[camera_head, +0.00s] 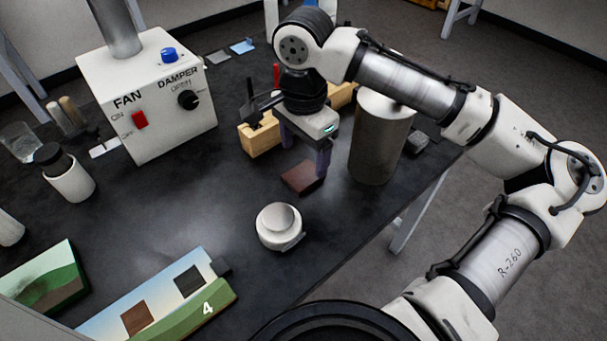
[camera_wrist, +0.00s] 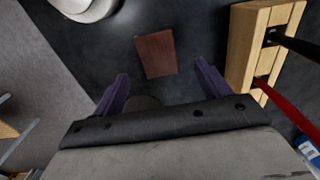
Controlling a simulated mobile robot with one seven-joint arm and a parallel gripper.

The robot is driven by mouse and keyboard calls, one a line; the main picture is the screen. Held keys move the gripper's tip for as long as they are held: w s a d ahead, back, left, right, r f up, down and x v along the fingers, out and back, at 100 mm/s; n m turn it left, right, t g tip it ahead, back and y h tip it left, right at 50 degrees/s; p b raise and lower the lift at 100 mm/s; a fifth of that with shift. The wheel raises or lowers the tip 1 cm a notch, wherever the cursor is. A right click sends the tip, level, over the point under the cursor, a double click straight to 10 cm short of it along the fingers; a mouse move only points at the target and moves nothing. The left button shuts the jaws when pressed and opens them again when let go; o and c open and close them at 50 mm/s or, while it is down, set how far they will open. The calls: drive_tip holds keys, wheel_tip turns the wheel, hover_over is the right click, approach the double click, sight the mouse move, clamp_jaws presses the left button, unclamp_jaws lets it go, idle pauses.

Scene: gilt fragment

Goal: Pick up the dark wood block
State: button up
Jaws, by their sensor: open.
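The dark wood block (camera_head: 302,177) is a small, flat, reddish-brown piece lying on the black table top. My gripper (camera_head: 304,156) points down just above and behind it in the head view, and one purple finger overlaps the block's right end there. In the wrist view the whole block (camera_wrist: 155,54) lies beyond the fingertips, roughly centred between the two purple fingers of my gripper (camera_wrist: 161,72). The fingers are apart with nothing between them. The block appears untouched.
A light wood tool rack (camera_head: 260,136) with red and black handles stands close to my gripper; it is at right in the wrist view (camera_wrist: 248,45). A metal cylinder (camera_head: 379,145) stands just right of the block. A white round pot (camera_head: 279,228) is in front.

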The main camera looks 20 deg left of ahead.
sight(303, 175)
drive_tip(key=f, duration=0.5)
drive_tip(key=shift+s, duration=0.2)
drive_tip(key=c, duration=1)
drive_tip(key=shift+r, duration=0.1)
drive_tip(key=shift+c, duration=0.2)
